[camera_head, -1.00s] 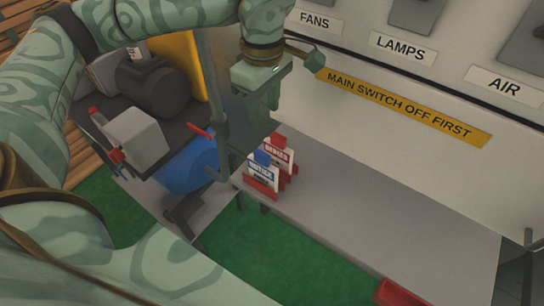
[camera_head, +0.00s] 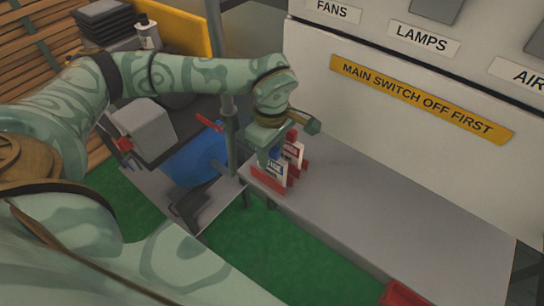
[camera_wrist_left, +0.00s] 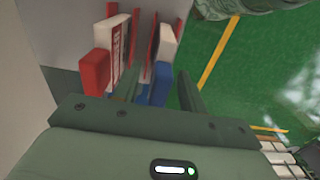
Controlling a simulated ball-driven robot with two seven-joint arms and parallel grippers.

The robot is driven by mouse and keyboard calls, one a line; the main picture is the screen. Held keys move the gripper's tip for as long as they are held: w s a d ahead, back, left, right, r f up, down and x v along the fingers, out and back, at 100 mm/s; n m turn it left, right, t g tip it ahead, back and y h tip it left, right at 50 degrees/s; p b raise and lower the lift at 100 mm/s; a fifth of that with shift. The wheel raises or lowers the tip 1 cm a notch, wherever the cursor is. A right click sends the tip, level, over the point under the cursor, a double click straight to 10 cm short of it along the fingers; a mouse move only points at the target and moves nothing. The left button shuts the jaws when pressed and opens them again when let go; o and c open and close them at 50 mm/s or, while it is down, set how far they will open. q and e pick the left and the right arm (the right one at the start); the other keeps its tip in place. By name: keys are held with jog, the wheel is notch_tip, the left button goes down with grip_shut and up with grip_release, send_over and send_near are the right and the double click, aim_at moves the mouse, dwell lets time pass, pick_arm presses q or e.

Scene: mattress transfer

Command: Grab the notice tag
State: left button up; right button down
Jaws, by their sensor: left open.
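The notice tag (camera_head: 279,174), white with a blue band, stands in a red holder at the left end of the grey bench. In the left wrist view it shows as a white piece with a blue end (camera_wrist_left: 161,86). The danger tag (camera_head: 295,152), white with red, stands just behind it; the left wrist view shows its red end (camera_wrist_left: 96,72). My left gripper (camera_head: 271,157) is open, pointing down at the tags and partly hiding them. In the left wrist view its fingers stand apart, with the notice tag's blue end between them; I cannot tell whether they touch it.
The grey bench (camera_head: 390,215) is clear to the right of the tags. A pale panel with a yellow sign (camera_head: 420,98) rises behind it. A red tray (camera_head: 402,294) is at the lower right.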

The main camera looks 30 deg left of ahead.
pick_arm(q)
grip_shut()
